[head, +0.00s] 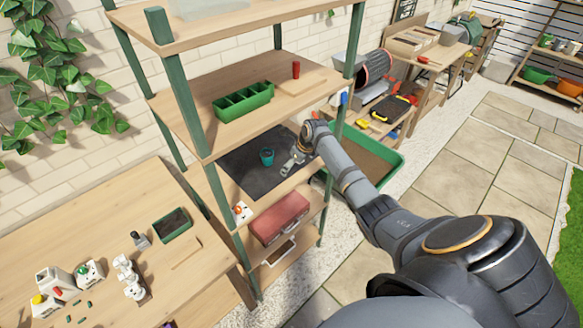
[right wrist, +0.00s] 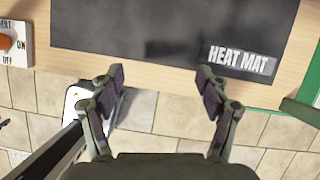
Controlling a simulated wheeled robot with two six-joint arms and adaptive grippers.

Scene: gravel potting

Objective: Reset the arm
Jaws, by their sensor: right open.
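My right gripper (head: 291,164) reaches in at the front of the middle shelf, over the edge of the black heat mat (head: 238,170). In the right wrist view the gripper (right wrist: 160,80) is open, with nothing between its fingers. The mat (right wrist: 120,22), lettered "HEAT MAT", lies beyond the fingertips there. The pot is not seen in the right wrist view. My left gripper is not in view.
A green divided tray (head: 243,100) and a red object (head: 296,69) sit on the shelf above. Green shelf posts (head: 186,82) stand near the arm. An on/off switch (right wrist: 14,42) is left of the mat. A red toolbox (head: 279,219) is below. Paving at right is clear.

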